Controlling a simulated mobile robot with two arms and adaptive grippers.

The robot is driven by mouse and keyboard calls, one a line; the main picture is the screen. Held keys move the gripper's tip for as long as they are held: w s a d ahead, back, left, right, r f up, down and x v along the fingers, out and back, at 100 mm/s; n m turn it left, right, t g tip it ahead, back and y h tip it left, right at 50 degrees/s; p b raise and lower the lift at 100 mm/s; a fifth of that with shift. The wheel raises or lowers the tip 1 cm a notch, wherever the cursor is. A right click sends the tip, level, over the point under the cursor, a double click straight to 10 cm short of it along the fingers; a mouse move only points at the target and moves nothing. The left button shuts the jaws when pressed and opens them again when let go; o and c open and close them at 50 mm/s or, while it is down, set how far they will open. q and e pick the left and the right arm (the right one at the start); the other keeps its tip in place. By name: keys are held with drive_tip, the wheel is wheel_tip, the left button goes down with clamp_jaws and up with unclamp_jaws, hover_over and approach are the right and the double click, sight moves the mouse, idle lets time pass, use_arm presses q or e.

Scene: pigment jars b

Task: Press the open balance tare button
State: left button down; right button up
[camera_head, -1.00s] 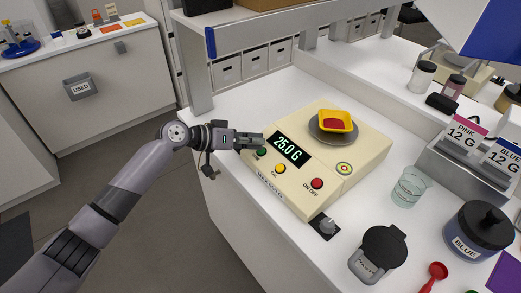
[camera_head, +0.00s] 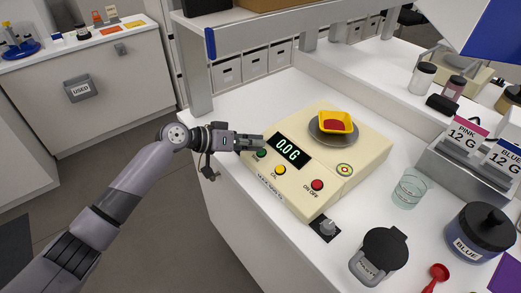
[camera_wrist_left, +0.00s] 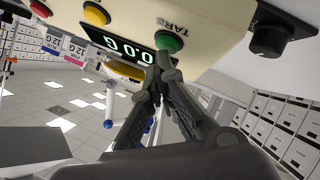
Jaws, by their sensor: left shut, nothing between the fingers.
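The cream open balance (camera_head: 365,155) stands on the white bench, and its display (camera_head: 288,151) reads 0.0 G. Its green tare button (camera_head: 262,154) is at the left front corner, with a yellow and a red button (camera_head: 317,184) to its right. A yellow weigh boat (camera_head: 347,121) holding red powder sits on the round pan. My left gripper (camera_head: 259,141) is shut and empty, its tips beside the green button. In the left wrist view the closed fingertips (camera_wrist_left: 165,62) are right at the green button (camera_wrist_left: 169,41) marked TARE and appear to touch it.
A shelf post (camera_head: 194,70) rises behind my left gripper.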

use_arm(q)
drive_tip(key=shift+s+a+r+p, duration=0.1)
drive_tip(key=shift+a+r+p, duration=0.1)
drive_tip(key=shift+r, duration=0.15)
drive_tip(key=shift+s+a+r+p, duration=0.1)
drive_tip(key=shift+r+p, duration=0.05)
drive_tip(key=shift+r, duration=0.15)
drive_tip(key=shift+r, duration=0.1)
drive_tip(key=r+p, duration=0.1)
drive_tip(key=a+r+p, duration=0.1)
drive_tip(key=r+p, duration=0.1)
drive_tip(key=s+r+p, duration=0.1)
drive_tip(key=r, duration=0.1)
drive_tip(key=shift+s+a+r, duration=0.1)
drive_tip(key=shift+a+r, duration=0.1)
drive_tip(key=shift+a, duration=0.05)
idle(0.4)
